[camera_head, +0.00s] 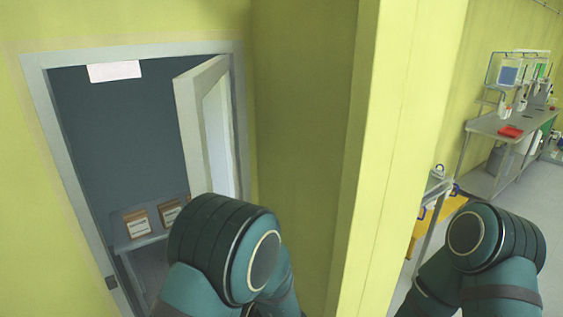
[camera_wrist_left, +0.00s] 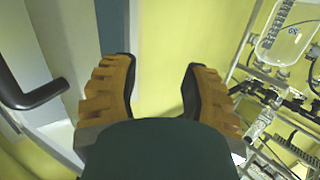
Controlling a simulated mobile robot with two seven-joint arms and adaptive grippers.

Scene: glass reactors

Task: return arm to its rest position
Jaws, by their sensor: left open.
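My left gripper (camera_wrist_left: 160,85) shows in the left wrist view with its two orange-and-black fingers spread apart and nothing between them. A yellow wall lies beyond the fingers. In the head view my left arm (camera_head: 225,250) comes up at the lower middle, in front of the doorway, and hides its own gripper. My right arm (camera_head: 490,245) shows at the lower right. My right gripper is not in either view.
A door (camera_head: 208,125) stands ajar, with boxes (camera_head: 137,222) on a shelf behind it. A black handle (camera_wrist_left: 30,95) is left of my left gripper; glass reactor equipment (camera_wrist_left: 285,35) is to the right. A yellow wall corner (camera_head: 365,150) stands between my arms. A bench (camera_head: 508,125) is far right.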

